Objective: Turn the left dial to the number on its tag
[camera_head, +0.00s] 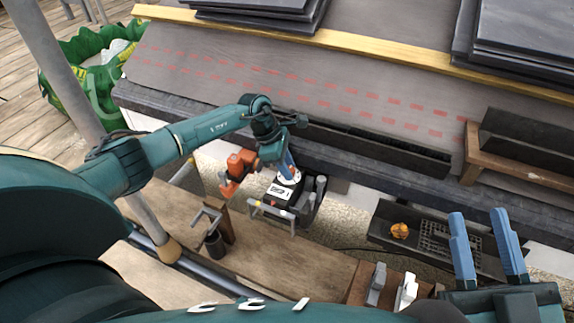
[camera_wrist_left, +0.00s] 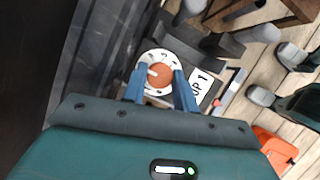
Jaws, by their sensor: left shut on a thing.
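The dial (camera_wrist_left: 146,62) is a white numbered ring with an orange-red knob (camera_wrist_left: 159,75) in its middle, on a dark device; in the head view the dial (camera_head: 288,179) is partly covered. My left gripper (camera_wrist_left: 159,88) has its two blue fingers on either side of the knob and is shut on it. It also shows at the dial in the head view (camera_head: 287,168). A white mark on the knob points toward the ring's left side. The ring's numbers are too small to read surely. A white tag (camera_wrist_left: 200,86) beside the dial reads "UP 1". My right gripper (camera_head: 488,245) is open and empty.
An orange tool (camera_head: 236,167) stands left of the device. A dark tray (camera_head: 455,250) with an orange round item (camera_head: 400,230) lies to the right. The sloped roof (camera_head: 225,65) rises behind.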

